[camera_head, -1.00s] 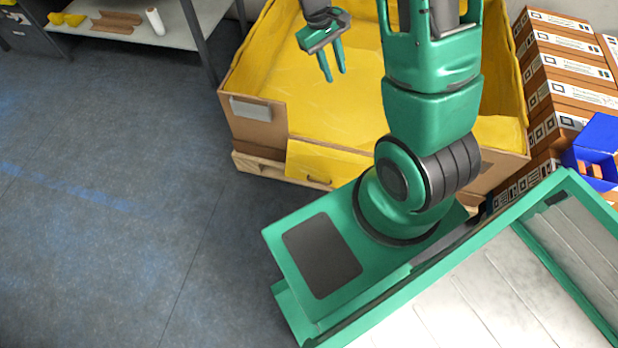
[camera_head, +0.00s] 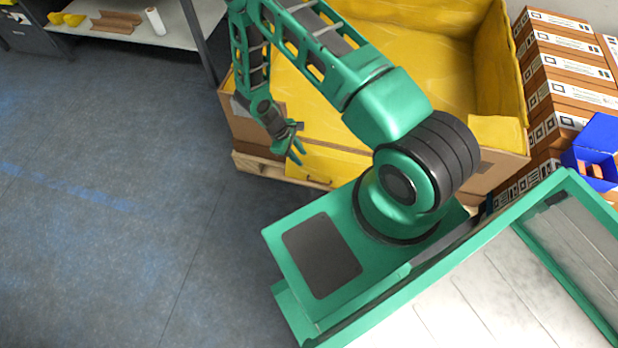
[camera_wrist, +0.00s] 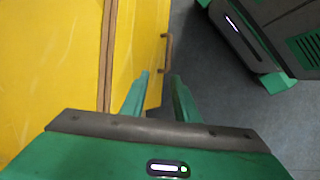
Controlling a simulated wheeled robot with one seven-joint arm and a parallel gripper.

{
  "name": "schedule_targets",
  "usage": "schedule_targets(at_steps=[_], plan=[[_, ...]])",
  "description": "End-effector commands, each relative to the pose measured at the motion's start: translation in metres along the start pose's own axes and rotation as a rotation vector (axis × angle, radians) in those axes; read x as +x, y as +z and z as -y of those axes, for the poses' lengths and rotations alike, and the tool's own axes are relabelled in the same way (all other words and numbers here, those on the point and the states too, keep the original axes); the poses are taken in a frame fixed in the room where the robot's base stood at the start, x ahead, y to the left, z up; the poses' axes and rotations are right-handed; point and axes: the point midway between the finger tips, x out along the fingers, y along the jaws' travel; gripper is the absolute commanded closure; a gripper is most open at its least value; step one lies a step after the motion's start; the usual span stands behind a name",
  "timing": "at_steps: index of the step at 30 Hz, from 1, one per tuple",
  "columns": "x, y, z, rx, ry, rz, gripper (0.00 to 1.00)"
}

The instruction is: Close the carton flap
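The carton (camera_head: 262,128) is a large cardboard box with a yellow lining, standing on a wooden pallet. Its yellow front flap (camera_head: 330,163) hangs down outside the front wall. A small brown handle (camera_head: 318,181) is on the flap; the handle also shows in the wrist view (camera_wrist: 168,48). My gripper (camera_head: 298,159) is just in front of the carton, near the flap's upper left part. In the wrist view, my gripper's fingertips (camera_wrist: 161,77) are apart with nothing between them, and the handle lies a little beyond them. The flap (camera_wrist: 138,55) is beside the left finger.
Stacked brown boxes (camera_head: 565,75) and a blue bin (camera_head: 598,145) stand right of the carton. A shelf (camera_head: 180,30) is at the back left. The grey floor (camera_head: 110,190) on the left is clear. My own base shows at the wrist view's upper right.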

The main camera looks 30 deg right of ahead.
Motion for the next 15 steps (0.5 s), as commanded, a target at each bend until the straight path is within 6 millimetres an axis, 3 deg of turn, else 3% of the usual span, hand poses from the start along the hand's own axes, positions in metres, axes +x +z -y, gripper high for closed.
schedule_targets(at_steps=[3,6,15], plan=[[0.024,-0.005,0.017,-0.039,-0.003,0.004,0.72],[0.033,-0.007,0.023,-0.055,-0.003,0.005,0.72],[0.062,-0.007,0.025,-0.058,-0.004,0.007,0.72]])
